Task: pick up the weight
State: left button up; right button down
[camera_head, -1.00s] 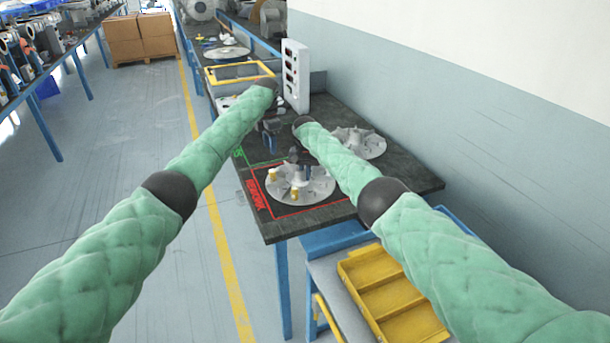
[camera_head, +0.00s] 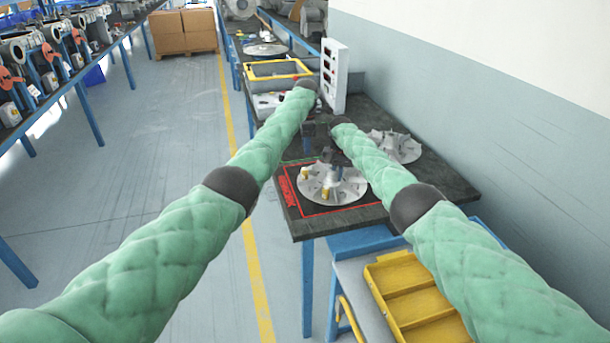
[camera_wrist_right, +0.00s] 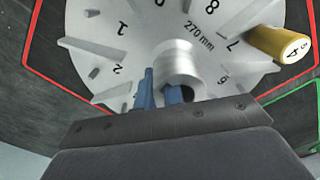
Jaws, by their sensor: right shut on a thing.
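Two gold-coloured weights stand on the grey, numbered impeller disc (camera_head: 350,194) in the head view, one on its left (camera_head: 304,174) and one near its front (camera_head: 329,187). One gold weight (camera_wrist_right: 280,45) shows at the right of the right wrist view, apart from my fingers. My right gripper (camera_head: 338,173) is at the disc's hub (camera_wrist_right: 178,60). Its blue fingers (camera_wrist_right: 159,90) are shut on the hub's wall, one outside and one at the bore; the exact contact is partly hidden. My left gripper (camera_head: 310,144) is beyond the disc; its opening is unclear.
A second impeller (camera_head: 398,147) lies at the bench's right. A yellow-rimmed tray (camera_head: 278,70) and a white panel (camera_head: 334,75) stand farther back. Yellow bins (camera_head: 410,300) sit on a lower stand in front. Open floor (camera_head: 180,130) lies left of the bench.

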aim_at(305, 169)
pick_arm(q)
notch_tip(305, 169, down, 6)
jog(key=shift+f, duration=0.15)
jog(key=shift+a+f, duration=0.2)
jog(key=shift+f, duration=1.15)
jog(key=shift+a+f, duration=0.15)
jog(key=shift+f, duration=1.15)
jog(key=c, duration=0.7)
